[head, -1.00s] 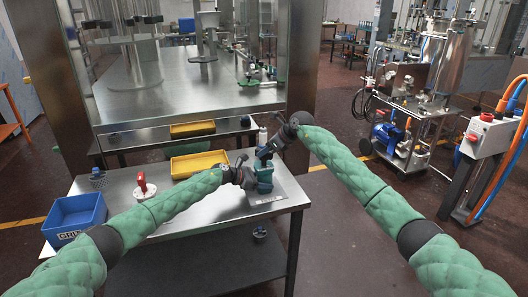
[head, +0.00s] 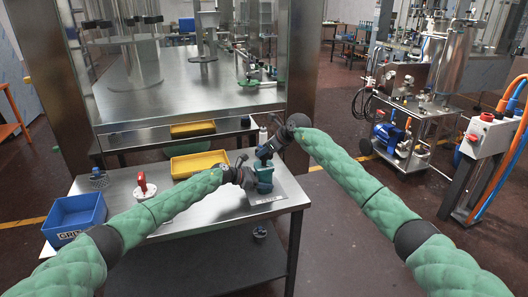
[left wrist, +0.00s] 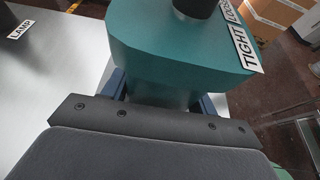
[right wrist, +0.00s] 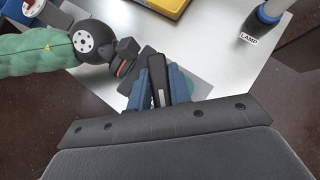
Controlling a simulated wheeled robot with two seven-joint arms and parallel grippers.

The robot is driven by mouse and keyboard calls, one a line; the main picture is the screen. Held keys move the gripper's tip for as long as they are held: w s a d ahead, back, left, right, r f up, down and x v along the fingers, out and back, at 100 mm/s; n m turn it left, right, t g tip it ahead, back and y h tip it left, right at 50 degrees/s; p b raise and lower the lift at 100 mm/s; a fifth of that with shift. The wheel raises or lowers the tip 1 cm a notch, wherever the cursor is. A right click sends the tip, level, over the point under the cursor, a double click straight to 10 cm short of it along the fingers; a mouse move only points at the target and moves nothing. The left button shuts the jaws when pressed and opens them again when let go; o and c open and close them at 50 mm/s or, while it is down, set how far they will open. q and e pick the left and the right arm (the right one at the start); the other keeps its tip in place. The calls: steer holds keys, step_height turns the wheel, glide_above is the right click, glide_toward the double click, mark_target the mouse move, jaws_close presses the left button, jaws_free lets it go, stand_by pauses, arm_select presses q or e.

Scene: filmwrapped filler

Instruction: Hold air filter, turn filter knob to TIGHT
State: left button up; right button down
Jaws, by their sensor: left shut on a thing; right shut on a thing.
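The teal air filter (head: 265,187) stands upright at the right end of the near steel table. In the left wrist view its teal body (left wrist: 165,60) fills the upper middle, with white TIGHT (left wrist: 250,47) and LOOSE labels on its rim. My left gripper (head: 252,179) is shut on the filter's body from the left. My right gripper (head: 264,156) comes from above and is shut on the dark filter knob. In the right wrist view the knob (right wrist: 158,82) shows as a dark bar between the blue fingers. The knob's pointing direction is unclear.
A yellow tray (head: 199,164) lies behind my left forearm. A blue bin (head: 76,218) sits at the table's left end. A red-handled part (head: 143,184) stands between them.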

steer(key=shift+d, duration=0.1)
steer(key=m+t+h, duration=0.1)
steer(key=m, duration=0.1)
steer(key=m+t+h, duration=0.1)
steer(key=m+t, duration=0.1)
steer(key=m, duration=0.1)
steer(key=shift+h, duration=0.3)
steer(key=m+h, duration=0.1)
steer(key=m, duration=0.1)
steer(key=m+t+h, duration=0.1)
steer(key=m+h, duration=0.1)
steer(key=shift+t, duration=0.3)
steer(key=m+h, duration=0.3)
steer(key=m, duration=0.1)
steer(key=shift+m+h, duration=0.3)
steer(key=shift+m, duration=0.1)
steer(key=shift+m+g+h, duration=0.4)
steer(key=shift+m+h, duration=1)
steer(key=shift+m, duration=0.5)
steer(key=c, duration=1.3)
jaws_free()
